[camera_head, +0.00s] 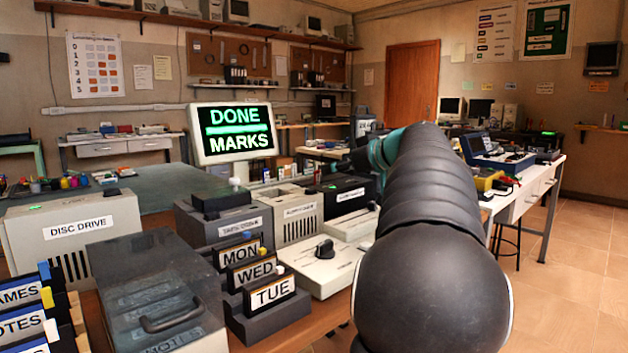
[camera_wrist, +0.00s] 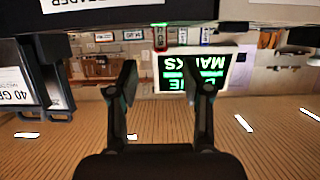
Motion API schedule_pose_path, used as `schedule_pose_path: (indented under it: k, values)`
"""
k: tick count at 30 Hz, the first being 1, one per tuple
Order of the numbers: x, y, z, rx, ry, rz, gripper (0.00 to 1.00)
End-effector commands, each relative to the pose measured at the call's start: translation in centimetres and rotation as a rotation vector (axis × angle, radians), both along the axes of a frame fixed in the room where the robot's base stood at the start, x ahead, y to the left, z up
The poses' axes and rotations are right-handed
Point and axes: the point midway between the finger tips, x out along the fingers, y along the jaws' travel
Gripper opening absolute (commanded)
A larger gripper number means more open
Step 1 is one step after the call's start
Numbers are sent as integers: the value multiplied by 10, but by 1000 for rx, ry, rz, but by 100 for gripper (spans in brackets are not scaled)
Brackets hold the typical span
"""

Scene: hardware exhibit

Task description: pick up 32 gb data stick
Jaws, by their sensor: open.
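The wrist view is upside down, with the ceiling at the bottom. My gripper (camera_wrist: 163,82) is open, with nothing between its two dark fingers. In the head view, my arm hides most of the gripper and I cannot make out the sticks.
A screen (camera_head: 233,133) reading DONE MARKS stands behind the bench devices. A disc drive (camera_head: 75,240), a smoky lidded box (camera_head: 155,290), labelled MON, WED and TUE cartridges (camera_head: 272,293) and a pale unit with a black knob (camera_head: 320,270) crowd the front. Floor is open at right.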

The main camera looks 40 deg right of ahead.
Motion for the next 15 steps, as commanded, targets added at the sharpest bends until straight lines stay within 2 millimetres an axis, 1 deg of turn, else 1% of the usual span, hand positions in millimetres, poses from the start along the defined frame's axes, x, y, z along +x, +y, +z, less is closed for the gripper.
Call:
schedule_pose_path:
  k: [1,3,11,15]
  values:
    - [9,1,-2,1,1,3,49]
    - [15,2,-5,1,1,3,49]
    - [27,3,-8,0,1,2,49]
    - [42,5,-10,1,2,3,49]
